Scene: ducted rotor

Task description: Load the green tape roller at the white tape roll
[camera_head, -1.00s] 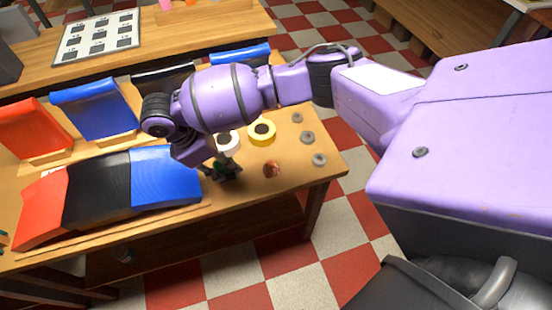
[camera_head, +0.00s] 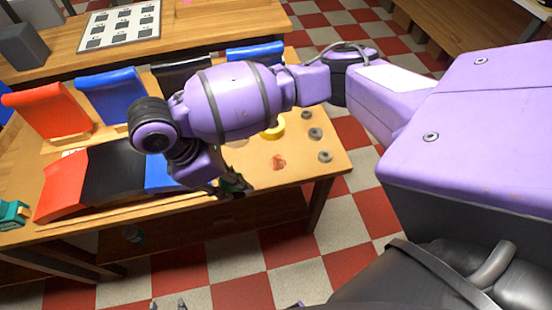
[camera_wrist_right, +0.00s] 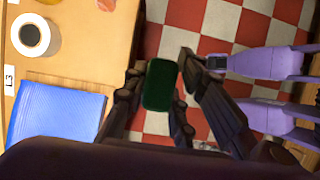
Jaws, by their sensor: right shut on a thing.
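My right gripper (camera_head: 233,186) is shut on the dark green tape roller (camera_wrist_right: 160,86) and holds it past the table's front edge, over the floor. In the right wrist view the roller sits between the two fingers (camera_wrist_right: 162,72). The white tape roll (camera_wrist_right: 31,36), with a dark centre, lies on the table at the upper left of that view, apart from the gripper. In the head view my right arm hides most of the white roll. Small dark tips at the bottom edge of the head view may be my left gripper; its state is unclear.
A yellow roll (camera_head: 274,131), a reddish piece (camera_head: 278,162) and several grey rings (camera_head: 315,133) lie on the table's right part. Red, black and blue (camera_wrist_right: 58,112) panels cover its left. A teal object (camera_head: 12,214) is at the far left. Checkered floor lies in front.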

